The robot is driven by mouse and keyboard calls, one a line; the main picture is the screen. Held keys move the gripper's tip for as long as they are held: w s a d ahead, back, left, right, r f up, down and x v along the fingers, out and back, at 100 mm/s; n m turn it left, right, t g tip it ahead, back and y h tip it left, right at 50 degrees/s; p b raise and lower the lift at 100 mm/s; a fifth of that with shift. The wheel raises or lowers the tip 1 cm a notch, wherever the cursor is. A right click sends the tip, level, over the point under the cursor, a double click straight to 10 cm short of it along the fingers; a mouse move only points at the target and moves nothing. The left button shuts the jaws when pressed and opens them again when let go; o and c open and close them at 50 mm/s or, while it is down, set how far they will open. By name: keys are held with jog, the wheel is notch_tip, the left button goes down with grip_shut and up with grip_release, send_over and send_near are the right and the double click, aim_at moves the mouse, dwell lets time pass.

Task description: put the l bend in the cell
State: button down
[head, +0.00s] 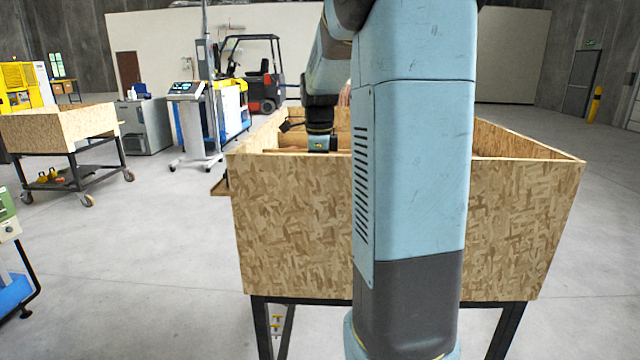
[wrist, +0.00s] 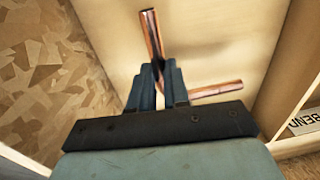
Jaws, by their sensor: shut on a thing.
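The L bend (wrist: 152,36) is a copper tube with two legs, seen in the wrist view. One leg points up the picture and the other reaches to the right, past the fingers. My gripper (wrist: 160,75) is shut on it near the corner, and the fingers hide part of the bend. The bend is over a pale wooden surface between wooden walls; I cannot tell whether it touches the surface. In the head view, the crate wall hides my fingers and the bend.
The large chipboard crate (head: 290,230) on a dark stand is in front of me, and my arm reaches into it. A chipboard wall (wrist: 35,75) shows left in the wrist view. Another crate on a cart (head: 45,132), a screen stand (head: 187,125) and a forklift (head: 262,80) stand farther away.

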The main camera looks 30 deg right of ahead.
jog(key=shift+f, duration=1.55)
jog(key=c, duration=1.1)
grip_release()
jog(key=shift+r, duration=0.1)
notch_tip(320, 180, up, 12)
jog(key=shift+s+a, duration=0.3)
jog(key=shift+s, duration=0.1)
